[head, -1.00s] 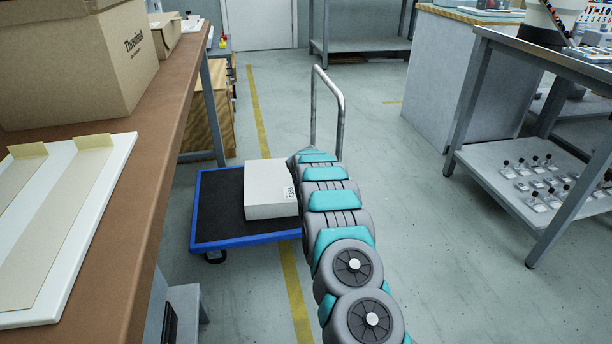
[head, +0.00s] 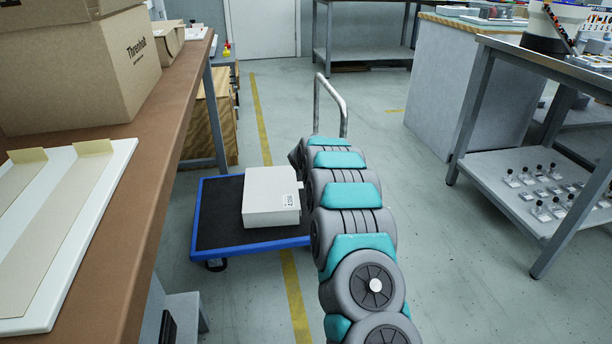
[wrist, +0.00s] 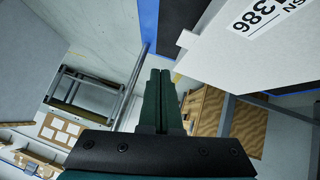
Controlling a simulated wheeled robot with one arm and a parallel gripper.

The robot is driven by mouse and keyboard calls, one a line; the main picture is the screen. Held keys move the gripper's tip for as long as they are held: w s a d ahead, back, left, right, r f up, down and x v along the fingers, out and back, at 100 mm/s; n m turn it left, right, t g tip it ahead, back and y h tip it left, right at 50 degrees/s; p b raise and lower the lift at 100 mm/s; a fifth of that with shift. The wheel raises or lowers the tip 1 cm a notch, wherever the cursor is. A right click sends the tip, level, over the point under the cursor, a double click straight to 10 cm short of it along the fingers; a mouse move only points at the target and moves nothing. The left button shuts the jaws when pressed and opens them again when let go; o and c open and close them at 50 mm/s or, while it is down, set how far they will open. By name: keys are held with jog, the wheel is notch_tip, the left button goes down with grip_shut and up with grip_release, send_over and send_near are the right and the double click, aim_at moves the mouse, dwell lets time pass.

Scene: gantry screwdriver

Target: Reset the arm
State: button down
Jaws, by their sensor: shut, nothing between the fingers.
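My arm (head: 345,215) stretches forward over the aisle in the head view, between the workbench on the left and the metal table on the right. My gripper (wrist: 160,85) shows in the wrist view, with its dark green fingers together and nothing between them. In the head view its fingers are hidden behind the arm. A white box (head: 271,195) with a printed label lies on a blue-edged cart (head: 217,222), to the left of my arm. The box also shows at the upper right of the wrist view (wrist: 245,65), close to the fingers; I cannot tell the gap.
A brown workbench (head: 150,170) on the left carries cardboard boxes (head: 85,75) and a white board (head: 70,225). A metal table (head: 505,155) with small parts on its lower shelf stands at right. The cart's handle (head: 331,90) rises beyond my arm. Floor between is open.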

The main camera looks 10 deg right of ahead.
jog(key=s+a+r+g, duration=0.15)
jog(key=s+r, duration=0.25)
jog(key=s, duration=0.6)
jog(key=s+d+r+m+g, duration=0.15)
jog(key=s+r, duration=0.35)
jog(key=s, duration=0.5)
jog(key=s+a+r+n+g, duration=0.15)
jog(key=s+r, duration=0.25)
jog(key=s, duration=0.7)
jog(key=s+a+g+y, duration=0.1)
jog(key=s+a+g, duration=0.25)
jog(key=s, duration=1.65)
jog(key=s+a+g+y, duration=0.1)
jog(key=s+a+g, duration=0.25)
jog(key=s, duration=1.55)
jog(key=s+p+v, duration=0.3)
jog(key=p+v, duration=1)
jog(key=shift+s+r+m+t, duration=0.2)
jog(key=shift+r+m+t, duration=0.2)
jog(key=shift+r, duration=0.15)
jog(key=shift+d, duration=0.1)
